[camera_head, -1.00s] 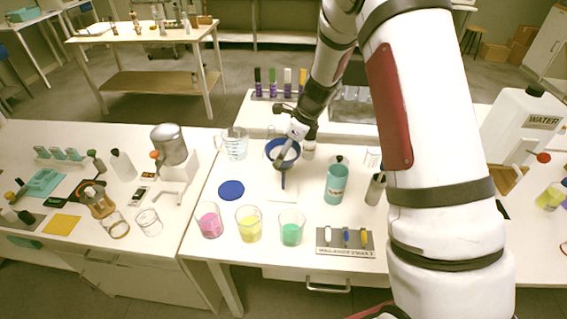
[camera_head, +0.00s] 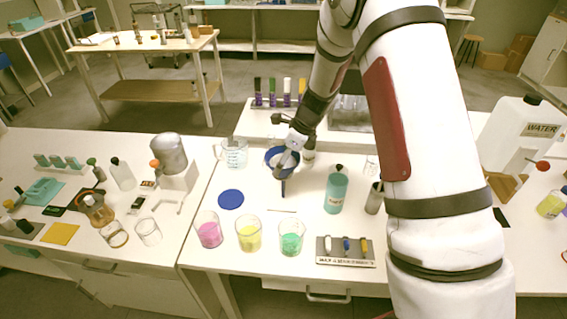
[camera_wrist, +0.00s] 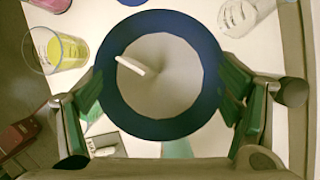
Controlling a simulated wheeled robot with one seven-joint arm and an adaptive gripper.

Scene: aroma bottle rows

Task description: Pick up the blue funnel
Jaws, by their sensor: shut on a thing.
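The blue funnel (camera_head: 271,156) has a wide dark blue rim and a narrow blue stem pointing down. In the wrist view its round blue rim (camera_wrist: 118,112) fills the middle, with a pale inside and a small white stick-like shape in it. My gripper (camera_head: 284,166) is shut on the funnel. In the wrist view the green pads of my gripper (camera_wrist: 163,92) press against the rim from the left and right. The funnel appears upright above the white table, with its stem tip seeming clear of the surface.
A flat blue disc (camera_head: 231,199) lies left of the funnel. Beakers with pink (camera_head: 209,231), yellow (camera_head: 249,234) and green (camera_head: 291,239) liquid stand in front. A teal bottle (camera_head: 336,190) stands to the right. A measuring jug (camera_head: 233,153) stands at the back left.

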